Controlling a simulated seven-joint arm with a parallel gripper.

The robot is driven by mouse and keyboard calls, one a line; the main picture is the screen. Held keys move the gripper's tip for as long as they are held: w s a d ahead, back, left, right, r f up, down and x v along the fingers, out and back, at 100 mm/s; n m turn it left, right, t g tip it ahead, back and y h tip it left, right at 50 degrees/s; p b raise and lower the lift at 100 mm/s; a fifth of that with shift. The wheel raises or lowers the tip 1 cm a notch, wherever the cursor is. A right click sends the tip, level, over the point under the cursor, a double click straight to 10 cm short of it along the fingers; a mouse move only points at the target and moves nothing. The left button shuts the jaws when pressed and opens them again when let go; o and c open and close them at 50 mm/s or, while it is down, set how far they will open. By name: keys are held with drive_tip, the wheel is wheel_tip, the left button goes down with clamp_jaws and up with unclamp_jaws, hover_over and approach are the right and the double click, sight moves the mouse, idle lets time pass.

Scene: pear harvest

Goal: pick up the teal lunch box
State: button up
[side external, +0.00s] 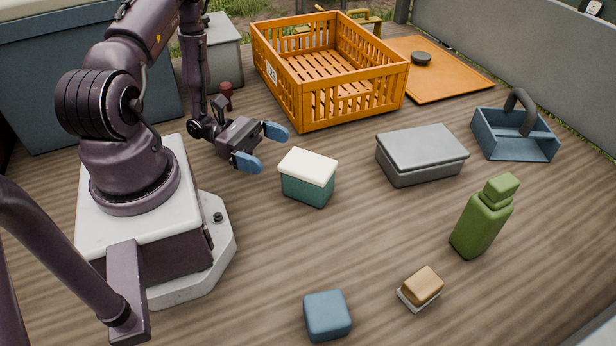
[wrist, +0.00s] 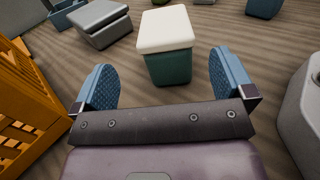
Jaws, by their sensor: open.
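The teal lunch box (side external: 307,188) with a cream-white lid stands upright on the wooden deck, in front of my gripper. It also shows in the wrist view (wrist: 167,66), ahead of and between the two blue fingers. My gripper (side external: 267,148) is open and empty, left of the box and a little above the deck in the side view. In the wrist view the fingers (wrist: 163,85) are spread wide. The fingertips look apart from the box.
An orange crate (side external: 301,101) stands behind, left of the wrist view. A grey lidded box (side external: 421,164) and blue caddy (side external: 489,140) are at right. A green bottle (side external: 474,228), a small tan-topped block (side external: 423,287) and a blue block (side external: 327,315) stand nearer. Deck around the lunch box is clear.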

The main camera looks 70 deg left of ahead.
sight(300, 160)
drive_tip(key=x, duration=0.8)
drive_tip(key=shift+s+d, duration=0.15)
drive_tip(key=shift+d, duration=0.15)
drive_tip(key=shift+r, duration=0.1)
drive_tip(key=c, duration=1.2)
